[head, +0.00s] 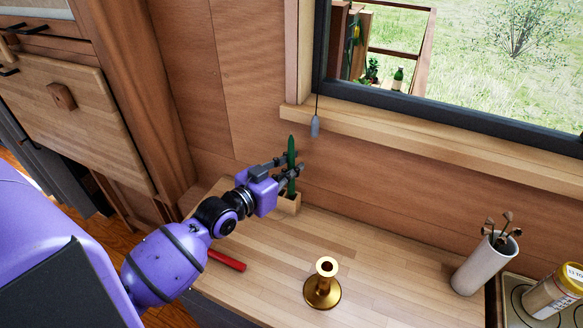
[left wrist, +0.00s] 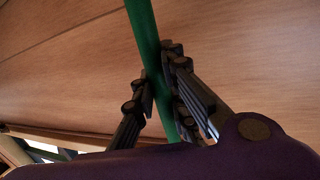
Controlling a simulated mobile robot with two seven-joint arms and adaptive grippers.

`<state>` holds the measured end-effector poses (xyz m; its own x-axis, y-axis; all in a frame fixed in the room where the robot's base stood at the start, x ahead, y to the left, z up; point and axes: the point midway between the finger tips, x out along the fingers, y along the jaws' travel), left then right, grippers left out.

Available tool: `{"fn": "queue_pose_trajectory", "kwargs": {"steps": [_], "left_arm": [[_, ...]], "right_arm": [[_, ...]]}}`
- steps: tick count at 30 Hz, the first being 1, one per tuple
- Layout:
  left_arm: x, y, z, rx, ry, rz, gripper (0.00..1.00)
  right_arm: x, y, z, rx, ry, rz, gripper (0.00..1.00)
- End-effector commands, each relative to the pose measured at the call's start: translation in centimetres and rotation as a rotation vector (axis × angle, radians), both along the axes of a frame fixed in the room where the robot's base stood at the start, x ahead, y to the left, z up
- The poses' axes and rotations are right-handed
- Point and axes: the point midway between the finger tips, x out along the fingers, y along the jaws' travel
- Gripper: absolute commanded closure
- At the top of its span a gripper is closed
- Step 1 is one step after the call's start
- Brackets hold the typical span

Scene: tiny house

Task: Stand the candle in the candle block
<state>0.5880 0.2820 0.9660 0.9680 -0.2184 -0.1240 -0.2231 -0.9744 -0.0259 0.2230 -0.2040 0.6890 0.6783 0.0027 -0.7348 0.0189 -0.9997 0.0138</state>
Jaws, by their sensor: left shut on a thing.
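The green candle (head: 291,150) stands close to upright at the back of the wooden counter. My left gripper (head: 289,166) is shut on it around its middle; the left wrist view also shows the candle (left wrist: 147,40) between the fingers (left wrist: 158,88). The small wooden candle block (head: 289,203) is on the counter directly below the candle, partly hidden by my gripper. The candle's lower end appears to be at or in the block; I cannot tell how deep it sits. My right gripper is not in view.
A brass candlestick (head: 323,287) stands at the counter's front middle. A red-handled thing (head: 227,260) lies beside my left arm. A white utensil holder (head: 484,263) and a jar (head: 555,292) are at the right. A grey pull (head: 315,127) hangs by the window. The counter's middle is clear.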

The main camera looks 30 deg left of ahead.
Motion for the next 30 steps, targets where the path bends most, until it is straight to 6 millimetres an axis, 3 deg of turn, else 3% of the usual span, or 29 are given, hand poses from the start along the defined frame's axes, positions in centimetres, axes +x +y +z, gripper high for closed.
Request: {"fn": "queue_pose_trajectory", "kwargs": {"steps": [30], "left_arm": [[0.01, 0.01, 0.03, 0.0, 0.0, 0.0, 1.0]], "right_arm": [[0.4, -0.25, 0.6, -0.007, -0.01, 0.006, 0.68]]}}
